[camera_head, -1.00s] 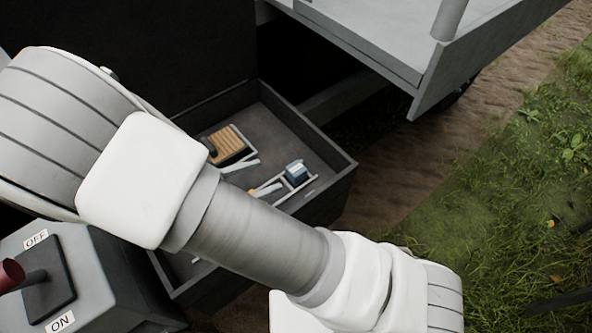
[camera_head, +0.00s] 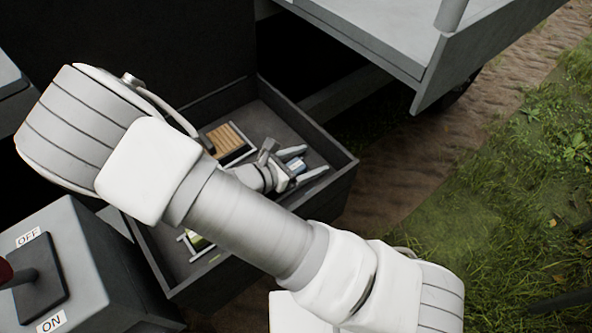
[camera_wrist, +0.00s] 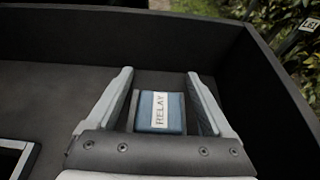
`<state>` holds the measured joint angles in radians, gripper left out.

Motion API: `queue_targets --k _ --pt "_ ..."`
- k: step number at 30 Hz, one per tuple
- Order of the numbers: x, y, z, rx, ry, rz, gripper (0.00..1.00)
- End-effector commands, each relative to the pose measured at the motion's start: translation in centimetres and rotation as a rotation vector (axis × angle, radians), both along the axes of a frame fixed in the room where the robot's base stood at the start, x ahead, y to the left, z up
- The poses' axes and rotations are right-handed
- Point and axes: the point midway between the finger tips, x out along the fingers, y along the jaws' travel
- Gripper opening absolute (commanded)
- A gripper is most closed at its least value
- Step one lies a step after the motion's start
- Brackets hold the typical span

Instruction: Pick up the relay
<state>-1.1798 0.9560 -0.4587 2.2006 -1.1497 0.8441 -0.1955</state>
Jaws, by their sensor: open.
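The relay (camera_wrist: 147,122) is a small blue block with a white label reading RELAY. In the wrist view it lies in the drawer between the two fingers of my gripper (camera_wrist: 160,102). The fingers stand open on either side of it, with a gap visible on the right; contact on the left is hard to tell. In the head view my gripper (camera_head: 306,161) reaches down into the dark open drawer (camera_head: 322,195), and the relay (camera_head: 297,167) shows only partly between the fingers.
A tan ribbed block (camera_head: 226,138) in a holder lies left of my gripper in the drawer. The drawer's dark walls stand close around. A grey box with an ON/OFF lever (camera_head: 40,280) is at the lower left. A grey platform (camera_head: 400,45) overhangs at the upper right.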

Motion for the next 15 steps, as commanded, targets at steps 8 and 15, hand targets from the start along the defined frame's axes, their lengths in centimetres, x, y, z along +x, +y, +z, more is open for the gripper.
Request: queue_targets --k 8,15 --pt "0.14 -0.18 -0.07 0.0 0.0 0.001 0.81" --pt "0.13 -0.17 -0.07 0.0 0.0 0.0 0.38"
